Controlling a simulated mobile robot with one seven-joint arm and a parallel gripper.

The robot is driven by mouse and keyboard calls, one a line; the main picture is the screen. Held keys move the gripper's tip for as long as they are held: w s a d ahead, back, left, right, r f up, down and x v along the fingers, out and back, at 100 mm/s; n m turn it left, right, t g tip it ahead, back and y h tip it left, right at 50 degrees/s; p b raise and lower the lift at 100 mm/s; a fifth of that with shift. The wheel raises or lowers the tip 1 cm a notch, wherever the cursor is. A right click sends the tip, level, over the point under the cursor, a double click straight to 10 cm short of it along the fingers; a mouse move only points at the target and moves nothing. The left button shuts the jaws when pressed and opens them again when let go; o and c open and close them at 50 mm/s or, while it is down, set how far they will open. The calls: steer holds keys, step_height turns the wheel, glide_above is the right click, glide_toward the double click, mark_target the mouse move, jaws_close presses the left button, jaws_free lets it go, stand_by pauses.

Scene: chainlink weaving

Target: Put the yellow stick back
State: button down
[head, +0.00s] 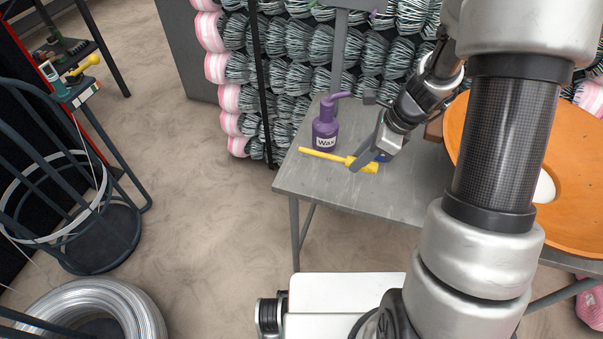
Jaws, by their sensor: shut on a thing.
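The yellow stick (325,156) is at the left part of the grey table, in front of the purple wax bottle (325,128). It has a thin shaft pointing left and a thicker end at the right. My gripper (356,164) is shut on the stick near its thicker end. I cannot tell whether the stick touches the tabletop or is held just above it. A small blue thing (383,157) shows partly behind my gripper.
The grey table (300,180) also bears a large orange dish (570,200) at the right, partly hidden by my arm. Bundled wire rolls (290,75) stand behind it. A wire coil (90,300) and a dark rack (60,180) are at the left. Open floor lies between.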

step_height(320, 180, down, 10)
steer(key=b, duration=0.3)
steer(key=shift+r, duration=0.2)
steer(key=shift+f, duration=0.1)
steer(key=c, duration=1.5)
jaws_free()
steer(key=shift+c, duration=0.2)
